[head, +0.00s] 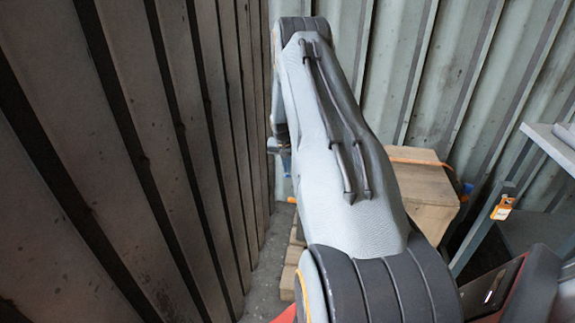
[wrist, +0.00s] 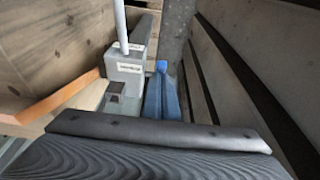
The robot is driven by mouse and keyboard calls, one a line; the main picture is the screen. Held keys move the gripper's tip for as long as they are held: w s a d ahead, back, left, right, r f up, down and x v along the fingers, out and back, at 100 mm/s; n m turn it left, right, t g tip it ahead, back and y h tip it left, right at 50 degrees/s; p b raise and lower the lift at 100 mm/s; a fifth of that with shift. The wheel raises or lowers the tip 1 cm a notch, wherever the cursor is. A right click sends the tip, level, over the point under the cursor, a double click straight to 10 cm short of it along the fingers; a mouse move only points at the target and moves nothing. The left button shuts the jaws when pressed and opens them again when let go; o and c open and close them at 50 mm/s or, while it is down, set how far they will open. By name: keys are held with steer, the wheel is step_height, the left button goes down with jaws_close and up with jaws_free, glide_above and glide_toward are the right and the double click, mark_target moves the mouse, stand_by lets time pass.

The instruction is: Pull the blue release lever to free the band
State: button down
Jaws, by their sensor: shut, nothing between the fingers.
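A blue tapered piece that looks like the release lever (wrist: 161,92) stands in the middle of the wrist view, beside a grey labelled block (wrist: 126,68) with a pale rod rising from it. An orange band (wrist: 58,104) runs to the block from the left across a wooden surface. In the head view the orange band (head: 415,161) lies over a wooden crate (head: 425,190) behind my arm. My gripper (wrist: 160,142) fills the bottom of the wrist view, dark and shut with nothing held. The blue piece lies beyond it; its lower end is hidden, and contact cannot be told.
A dark slatted wall (head: 130,150) runs close along the left of my arm. A corrugated metal wall (head: 440,70) closes the back. A grey metal frame (head: 495,205) with an orange tag stands at the right. A small blue part (head: 467,188) shows at the crate's right side.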

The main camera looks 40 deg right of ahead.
mark_target(286, 175)
steer(key=shift+s+a+f+b, duration=0.35)
steer(key=shift+s+a+f, duration=0.6)
steer(key=shift+a+f, duration=0.15)
steer(key=shift+w, duration=0.15)
steer(key=shift+w+d+r+b, duration=0.15)
steer(key=shift+w+d+b, duration=0.25)
steer(key=shift+d+b, duration=0.15)
steer(key=shift+w+d+r, duration=0.1)
steer(key=shift+d+r, duration=0.05)
steer(key=shift+r, duration=0.15)
steer(key=r, duration=0.1)
steer(key=w+d+r, duration=0.1)
steer(key=r, duration=0.2)
steer(key=shift+w+d+p, duration=0.15)
steer(key=shift+w+p, duration=0.1)
steer(key=shift+p, duration=0.05)
steer(key=s+a+r, duration=0.4)
steer(key=a+r, duration=0.1)
steer(key=r, duration=0.1)
steer(key=shift+s+a+r, duration=0.25)
steer(key=shift+s+r, duration=0.05)
steer(key=shift+r, duration=0.05)
